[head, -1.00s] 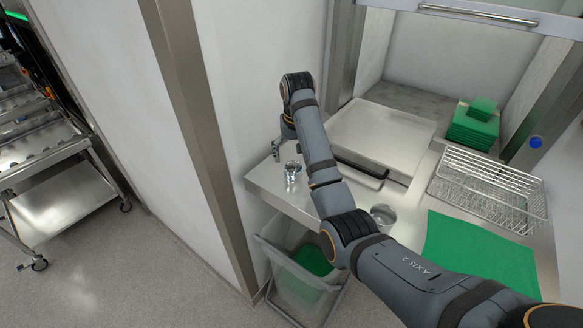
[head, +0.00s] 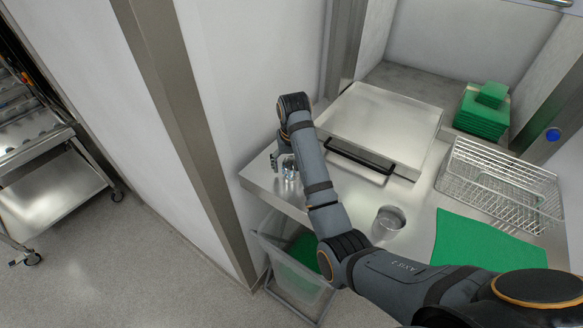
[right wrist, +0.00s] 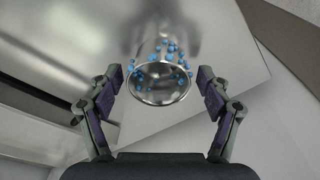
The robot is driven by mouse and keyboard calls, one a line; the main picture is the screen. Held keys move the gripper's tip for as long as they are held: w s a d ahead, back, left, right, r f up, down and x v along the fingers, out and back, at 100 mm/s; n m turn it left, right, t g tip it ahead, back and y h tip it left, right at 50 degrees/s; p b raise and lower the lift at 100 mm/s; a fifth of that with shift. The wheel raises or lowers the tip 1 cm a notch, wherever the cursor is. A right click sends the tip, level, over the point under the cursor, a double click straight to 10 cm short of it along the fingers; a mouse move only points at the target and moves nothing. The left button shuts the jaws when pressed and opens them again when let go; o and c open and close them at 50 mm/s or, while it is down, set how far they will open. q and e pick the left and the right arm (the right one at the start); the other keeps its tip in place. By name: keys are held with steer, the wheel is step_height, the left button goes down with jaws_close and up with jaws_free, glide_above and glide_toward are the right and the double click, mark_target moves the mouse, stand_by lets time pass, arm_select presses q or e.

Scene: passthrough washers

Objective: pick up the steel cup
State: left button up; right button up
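A shiny steel cup (head: 290,172) with blue specks about its rim stands on the left end of the steel counter. In the right wrist view the cup (right wrist: 160,88) lies between the two fingers of my right gripper (right wrist: 160,92), with a small gap on each side. The right gripper is open; in the head view (head: 281,163) it is at the cup, partly hidden by my arm. A second, plain metal cup (head: 388,222) stands further right on the counter, beside my forearm. My left gripper is in neither view.
A steel box with a black handle (head: 381,130) sits behind the cups. To the right are a wire rack (head: 500,185), a green mat (head: 484,240) and stacked green cloths (head: 482,112). A clear bin (head: 290,262) is below the counter's front edge. A wall is close on the left.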

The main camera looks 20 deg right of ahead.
steer(key=shift+s+r, duration=0.1)
steer(key=shift+s, duration=0.15)
steer(key=c, duration=0.4)
steer(key=shift+w, duration=0.15)
steer(key=c, duration=0.6)
